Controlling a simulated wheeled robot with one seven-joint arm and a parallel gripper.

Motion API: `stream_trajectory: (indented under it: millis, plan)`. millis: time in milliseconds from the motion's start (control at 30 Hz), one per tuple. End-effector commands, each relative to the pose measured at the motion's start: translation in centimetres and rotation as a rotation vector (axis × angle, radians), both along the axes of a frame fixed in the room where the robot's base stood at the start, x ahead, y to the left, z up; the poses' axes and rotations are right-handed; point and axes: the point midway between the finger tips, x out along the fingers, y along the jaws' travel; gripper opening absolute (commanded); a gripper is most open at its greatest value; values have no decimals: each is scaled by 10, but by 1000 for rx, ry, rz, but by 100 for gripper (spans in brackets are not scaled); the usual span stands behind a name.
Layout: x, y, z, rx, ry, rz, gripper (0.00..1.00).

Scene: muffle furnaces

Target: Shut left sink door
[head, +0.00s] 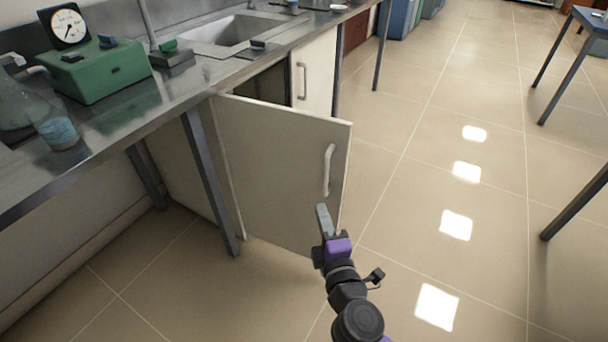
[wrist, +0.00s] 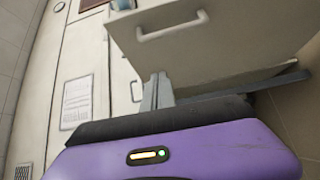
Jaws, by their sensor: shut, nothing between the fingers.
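The left sink door (head: 275,165) stands swung wide open in the head view, out from the cabinet under the sink counter. Its white bar handle (head: 328,170) is near its free edge, on the face turned to me. My gripper (head: 322,216) is shut and empty, just below the handle and in front of the door's lower free corner. Whether it touches the door I cannot tell. In the wrist view the shut fingers (wrist: 157,92) point up at the door (wrist: 225,45), with the handle (wrist: 172,26) beyond their tips.
The right sink door (head: 316,72) is shut, with the dark cabinet opening (head: 262,85) beside it. A metal table leg (head: 210,185) stands close to the door's hinge side. A green device (head: 95,72) is on the counter. The floor (head: 410,190) to the right is clear.

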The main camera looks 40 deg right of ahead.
Motion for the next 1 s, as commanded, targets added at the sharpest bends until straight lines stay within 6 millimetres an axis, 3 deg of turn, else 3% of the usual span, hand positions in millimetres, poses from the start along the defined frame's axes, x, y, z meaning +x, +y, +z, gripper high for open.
stream_trajectory:
  millis: [233,700,1000]
  plan:
    - [12,-14,3,-37,16,-24,0]
    - [87,-59,3,-34,16,-24,0]
    - [94,-90,1,-32,16,-22,0]
